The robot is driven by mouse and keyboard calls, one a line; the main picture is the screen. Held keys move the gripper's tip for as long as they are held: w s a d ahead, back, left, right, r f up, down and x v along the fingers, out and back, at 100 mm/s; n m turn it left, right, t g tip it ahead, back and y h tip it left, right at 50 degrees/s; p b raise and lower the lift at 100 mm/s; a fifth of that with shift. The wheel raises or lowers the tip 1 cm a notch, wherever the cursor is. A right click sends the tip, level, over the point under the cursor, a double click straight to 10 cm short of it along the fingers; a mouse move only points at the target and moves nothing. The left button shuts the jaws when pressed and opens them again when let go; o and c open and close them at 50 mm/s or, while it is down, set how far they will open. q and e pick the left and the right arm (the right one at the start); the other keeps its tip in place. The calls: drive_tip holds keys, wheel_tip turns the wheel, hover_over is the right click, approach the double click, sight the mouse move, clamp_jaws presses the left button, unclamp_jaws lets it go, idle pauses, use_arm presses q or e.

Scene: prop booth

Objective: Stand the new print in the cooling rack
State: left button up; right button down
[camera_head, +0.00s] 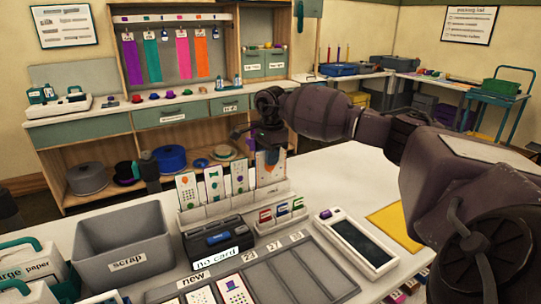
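The cooling rack (222,208) is a light slotted holder in the middle of the table, with several patterned prints (213,185) standing upright in a row. A white print with an orange figure (271,174) is upright at the row's right end. My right gripper (270,149) is directly above it and appears shut on its top edge, which the fingers partly hide. I cannot tell whether its lower edge is fully seated. A tray labelled "new" (281,272) lies in front, with a few prints (235,291) at its near left. My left gripper is not clearly in view.
A grey scrap bin (124,240) stands left of the rack. A dark box labelled "no card" (218,238) and a small holder with red-marked cards (281,213) stand close in front. A white device with a dark screen (356,243) and a yellow sheet (396,224) lie right.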

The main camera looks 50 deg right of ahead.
drive_tip(key=shift+f, duration=0.35)
drive_tip(key=c, duration=1.2)
unclamp_jaws()
drive_tip(key=shift+c, duration=0.2)
wheel_tip(320, 180, up, 9)
drive_tip(key=shift+r, duration=0.9)
